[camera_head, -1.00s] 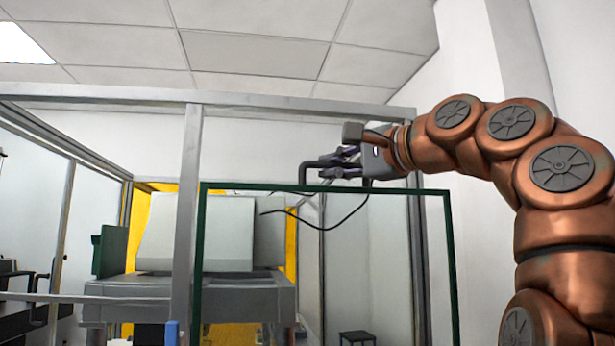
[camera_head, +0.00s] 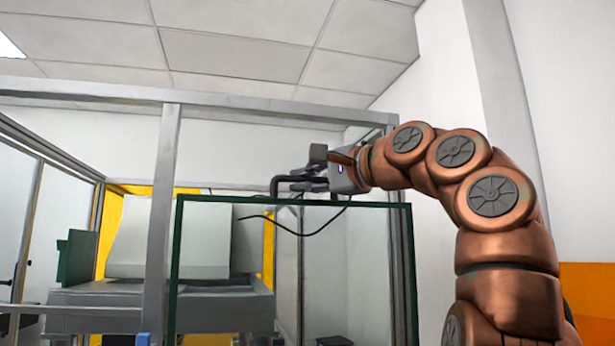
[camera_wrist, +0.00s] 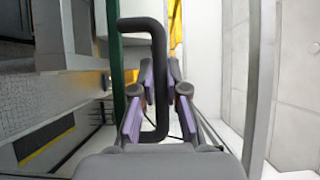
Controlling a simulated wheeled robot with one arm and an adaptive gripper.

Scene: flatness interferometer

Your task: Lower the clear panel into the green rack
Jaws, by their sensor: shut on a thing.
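The clear panel (camera_head: 175,270) has dark green edges and hangs upright in the head view; its lower end is out of frame. My gripper (camera_head: 300,183) is at its top edge, shut on the black handle (camera_head: 274,187). In the wrist view, the handle loop (camera_wrist: 158,22) passes between my purple-padded fingers (camera_wrist: 158,95). A dark green upright piece (camera_head: 77,258) stands left of the grey machine in the head view; it may be the green rack, but its slots cannot be made out. The panel appears well to the right of it.
A grey metal frame with a vertical post (camera_head: 157,220) stands around the machine (camera_head: 165,240) on its grey base (camera_head: 150,300). Yellow panels (camera_head: 120,235) are behind. Black cables trail near my gripper. An orange surface (camera_head: 588,300) shows at right.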

